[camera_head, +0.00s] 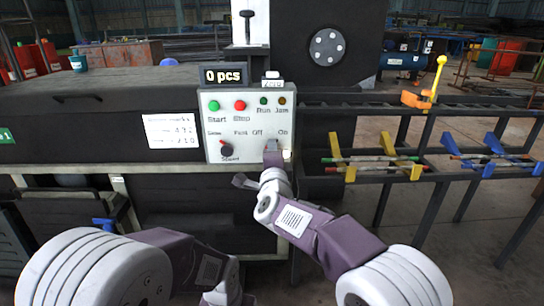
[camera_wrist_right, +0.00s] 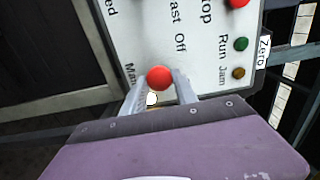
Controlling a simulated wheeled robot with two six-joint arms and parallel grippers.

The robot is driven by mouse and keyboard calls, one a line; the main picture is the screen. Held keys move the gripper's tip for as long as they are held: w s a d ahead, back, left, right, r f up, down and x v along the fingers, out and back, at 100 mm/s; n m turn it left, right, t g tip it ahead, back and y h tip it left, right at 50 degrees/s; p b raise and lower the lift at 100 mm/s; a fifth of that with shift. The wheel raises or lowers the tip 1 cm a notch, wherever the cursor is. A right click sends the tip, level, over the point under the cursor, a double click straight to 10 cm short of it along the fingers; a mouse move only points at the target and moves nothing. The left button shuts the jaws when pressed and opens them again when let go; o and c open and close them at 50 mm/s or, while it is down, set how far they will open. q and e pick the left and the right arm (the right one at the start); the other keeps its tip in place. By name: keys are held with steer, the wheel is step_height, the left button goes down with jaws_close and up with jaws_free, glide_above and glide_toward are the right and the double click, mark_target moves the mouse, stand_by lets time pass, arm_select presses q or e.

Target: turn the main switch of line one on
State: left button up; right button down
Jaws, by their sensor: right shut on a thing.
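The grey-white control panel (camera_head: 212,105) is on the front of the dark machine, with "Off" and "On" lettered at its lower right. My right gripper (camera_head: 272,148) is at that lower right corner and covers the main switch there in the head view. In the right wrist view, the switch's red ball (camera_wrist_right: 159,77) shows between the fingers of my right gripper (camera_wrist_right: 160,88), which is shut on it. "Off" and part of "Main" show near the ball; "On" is hidden by the gripper there. The switch's position cannot be told. My left gripper is out of view.
The panel also has a green start button (camera_head: 214,106), a red stop button (camera_head: 240,105) and a dark speed knob (camera_head: 226,149). A "0 pcs" display (camera_head: 222,76) stands above. A dark rack (camera_head: 400,175) with yellow and blue holders is at the right.

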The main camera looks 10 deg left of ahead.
steer(key=shift+f, duration=0.1)
stand_by(0.4)
steer(key=c, duration=1)
jaws_free()
steer(key=shift+s, duration=0.1)
steer(key=p+v, duration=0.2)
steer(key=v, duration=0.7)
steer(key=shift+p, duration=0.35)
